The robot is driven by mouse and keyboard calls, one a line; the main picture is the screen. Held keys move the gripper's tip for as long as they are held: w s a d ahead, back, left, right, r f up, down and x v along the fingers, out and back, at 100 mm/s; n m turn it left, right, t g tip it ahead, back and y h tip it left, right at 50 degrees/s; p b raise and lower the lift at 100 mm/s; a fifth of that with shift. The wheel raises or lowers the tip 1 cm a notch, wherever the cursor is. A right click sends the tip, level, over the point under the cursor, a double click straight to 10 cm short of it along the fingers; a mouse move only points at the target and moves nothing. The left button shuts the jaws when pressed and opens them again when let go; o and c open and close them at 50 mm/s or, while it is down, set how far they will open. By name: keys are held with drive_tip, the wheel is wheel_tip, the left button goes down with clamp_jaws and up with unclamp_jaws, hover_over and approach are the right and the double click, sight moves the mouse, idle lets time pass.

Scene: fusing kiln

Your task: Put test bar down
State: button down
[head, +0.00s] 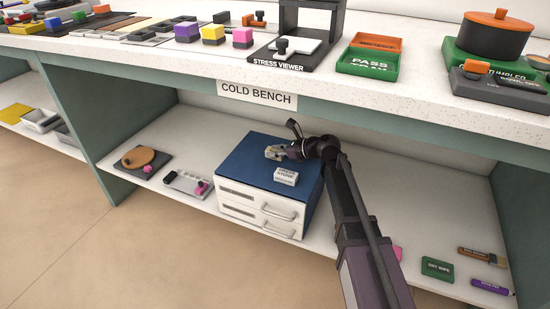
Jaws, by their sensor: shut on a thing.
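My gripper (281,152) reaches under the bench top and is above the blue top of the white drawer cabinet (235,191) on the lower shelf. It is shut on a small pale, yellowish piece (271,153), which I take to be the test bar. The piece is small and partly hidden by the fingers. I cannot tell whether it touches the blue top.
A white labelled block (286,176) lies on the cabinet top, just in front of my gripper. The blue surface to the left is clear. The bench edge (258,98) overhangs above. A grey tray (187,184) and a dark board (127,165) stand left of the cabinet.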

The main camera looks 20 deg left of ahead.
drive_tip(key=shift+f+b, duration=0.35)
drive_tip(key=shift+f, duration=0.25)
drive_tip(key=shift+f, duration=0.15)
drive_tip(key=shift+c, duration=1.7)
unclamp_jaws()
drive_tip(key=shift+r, duration=0.25)
drive_tip(key=p+v, duration=0.4)
drive_tip(key=v, duration=0.8)
drive_tip(key=shift+w+p, duration=0.1)
drive_tip(key=shift+p, duration=0.25)
drive_tip(key=shift+f, duration=0.1)
drive_tip(key=shift+d, duration=0.1)
